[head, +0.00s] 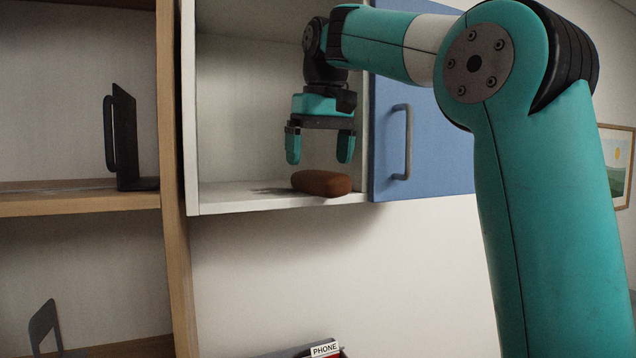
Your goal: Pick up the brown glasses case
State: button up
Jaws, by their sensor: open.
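The brown glasses case (322,184) lies on the floor of the white wall cabinet (240,200), near its front edge and towards its right side. It is a rounded, elongated reddish-brown case. My gripper (319,160) points down above the case with its teal fingers spread apart and nothing between them. The fingertips look a little higher than the top of the case. I cannot tell from this one view how well they line up in depth.
A blue cabinet door (425,150) with a grey handle (402,142) is to the right of the opening. A wooden shelf (80,202) at left holds a dark bookend-like object (124,140). Below is an item labelled PHONE (324,349). The cabinet floor left of the case is clear.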

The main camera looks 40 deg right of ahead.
aim_at(319, 174)
jog(key=f+b, duration=0.2)
jog(key=f, duration=0.1)
jog(key=f+b, duration=0.1)
jog(key=shift+w+d+f, duration=0.1)
jog(key=shift+w+f, duration=0.2)
jog(key=shift+r, duration=0.1)
jog(key=shift+r, duration=0.1)
jog(key=c, duration=1)
